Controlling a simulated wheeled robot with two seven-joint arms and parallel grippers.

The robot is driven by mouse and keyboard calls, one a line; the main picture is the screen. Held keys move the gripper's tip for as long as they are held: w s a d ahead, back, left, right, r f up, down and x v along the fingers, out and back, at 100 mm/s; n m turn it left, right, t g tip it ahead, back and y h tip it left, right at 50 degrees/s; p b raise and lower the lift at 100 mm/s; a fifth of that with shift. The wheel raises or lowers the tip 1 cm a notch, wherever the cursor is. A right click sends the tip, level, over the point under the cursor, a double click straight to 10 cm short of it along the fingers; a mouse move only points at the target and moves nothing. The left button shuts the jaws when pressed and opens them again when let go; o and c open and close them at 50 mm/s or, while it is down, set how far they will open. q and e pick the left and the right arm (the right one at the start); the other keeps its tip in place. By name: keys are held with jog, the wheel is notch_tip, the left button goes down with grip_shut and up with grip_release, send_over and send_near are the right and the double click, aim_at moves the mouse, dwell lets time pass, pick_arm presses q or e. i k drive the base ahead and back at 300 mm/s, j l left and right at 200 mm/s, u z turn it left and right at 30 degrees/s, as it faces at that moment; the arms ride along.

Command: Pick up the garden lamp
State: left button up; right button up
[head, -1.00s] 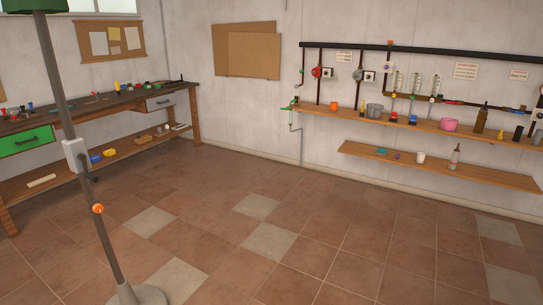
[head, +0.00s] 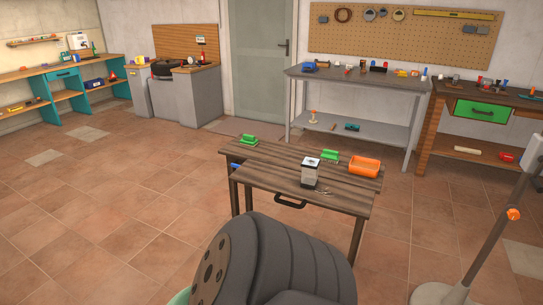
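A small lantern with a white body and a dark top and base (head: 311,173), which looks like the garden lamp, stands upright on the dark wooden table (head: 265,165) in the middle of the head view. Small metal pieces lie beside its base on the right. Neither of my grippers shows in the head view, and nothing is seen touching the lantern.
Green brushes (head: 249,141) and an orange tray (head: 351,166) share the table. A large dark rounded body fills the bottom centre and hides part of the table's front. A grey pole stand (head: 485,232) stands right. Tiled floor (head: 110,210) is open left.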

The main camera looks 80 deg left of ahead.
aim_at(310, 165)
jog(key=u, duration=2.45)
jog(key=i+j, duration=0.45)
jog(key=i+j+z, duration=0.1)
jog(key=i+j, duration=0.4)
jog(key=j, duration=0.1)
